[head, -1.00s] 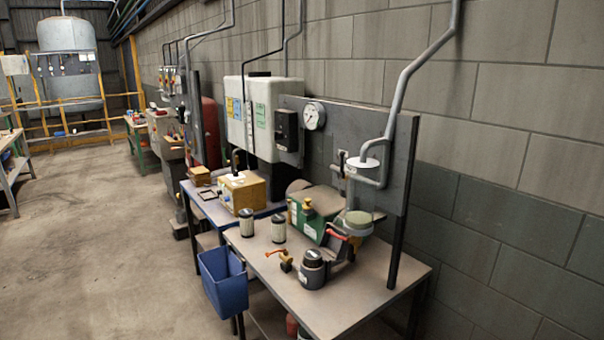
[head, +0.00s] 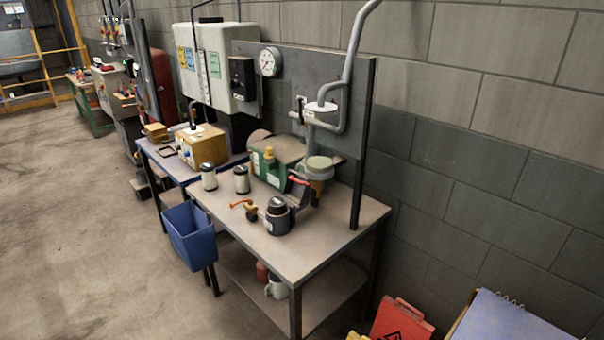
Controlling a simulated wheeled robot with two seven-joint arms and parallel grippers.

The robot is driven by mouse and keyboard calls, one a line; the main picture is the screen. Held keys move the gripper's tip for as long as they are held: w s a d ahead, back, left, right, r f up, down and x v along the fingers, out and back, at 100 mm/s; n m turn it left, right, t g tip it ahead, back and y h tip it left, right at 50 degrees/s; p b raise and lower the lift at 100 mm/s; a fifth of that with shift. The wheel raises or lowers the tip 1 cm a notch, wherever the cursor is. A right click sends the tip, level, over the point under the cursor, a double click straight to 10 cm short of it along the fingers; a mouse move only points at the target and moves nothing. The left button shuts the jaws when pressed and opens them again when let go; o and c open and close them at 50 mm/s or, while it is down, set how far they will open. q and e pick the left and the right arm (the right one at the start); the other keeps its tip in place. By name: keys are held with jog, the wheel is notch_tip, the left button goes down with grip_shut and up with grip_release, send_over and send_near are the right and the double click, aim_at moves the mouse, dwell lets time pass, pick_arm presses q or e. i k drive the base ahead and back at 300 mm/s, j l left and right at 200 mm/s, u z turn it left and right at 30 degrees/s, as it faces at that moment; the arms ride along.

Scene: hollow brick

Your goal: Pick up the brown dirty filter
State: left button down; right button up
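I cannot clearly make out a brown dirty filter. Under the pipe on the workbench (head: 330,235) is a round housing (head: 319,164) with a pale green top and a yellowish-brown part below it. Whether a filter is inside is hidden. Two light cylinders with dark tops, which look like filters, stand upright at the bench's left, one at the left (head: 209,178) and one beside it (head: 241,181). A dark round canister (head: 277,216) stands near the front edge beside a brass valve with an orange handle (head: 246,209). Neither of my grippers is in view.
A blue bin (head: 190,238) hangs at the bench's left end. A green case (head: 267,170) sits behind the cylinders. A lower shelf holds a mug (head: 276,288). A red sign (head: 400,322) stands at lower right. Floor at left is clear.

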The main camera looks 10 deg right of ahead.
aim_at(277, 205)
jog(key=i+j+z, duration=0.1)
jog(key=z, duration=0.6)
jog(key=i+j+z, duration=0.15)
jog(key=j+z, duration=0.2)
jog(key=j, duration=0.3)
jog(key=i+j+z, duration=0.1)
jog(key=j+z, duration=0.25)
jog(key=j, duration=0.3)
jog(key=j+z, duration=0.35)
jog(key=j, duration=0.35)
